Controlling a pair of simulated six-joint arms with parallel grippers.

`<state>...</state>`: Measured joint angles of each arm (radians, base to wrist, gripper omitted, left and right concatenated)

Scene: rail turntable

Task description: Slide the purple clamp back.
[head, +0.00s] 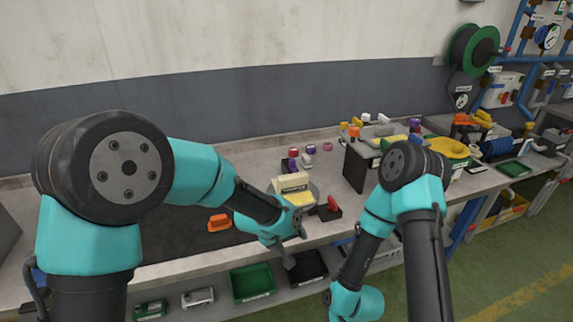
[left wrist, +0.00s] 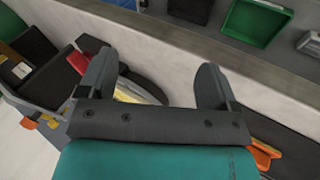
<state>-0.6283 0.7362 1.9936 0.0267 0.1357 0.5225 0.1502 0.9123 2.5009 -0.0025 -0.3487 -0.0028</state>
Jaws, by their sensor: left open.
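My left gripper (head: 296,246) is at the bench's front edge, in front of a round turntable (head: 313,188). In the left wrist view its two fingers (left wrist: 155,78) stand wide apart with nothing between them. A cream and yellow block (head: 293,183) sits on the turntable, partly hidden by my left arm. Small purple parts (head: 293,153) stand behind the turntable among red and pale ones; I cannot tell whether one is the purple clamp. A red-handled part on a dark base (head: 332,206) lies right of the turntable. My right gripper is not in view.
An orange part (head: 219,222) lies left of the turntable on a dark mat (head: 180,230). A dark box (head: 357,170) stands to the right. Green (head: 253,283) and black (head: 307,268) bins sit below the bench edge. Tools and tubing crowd the right side.

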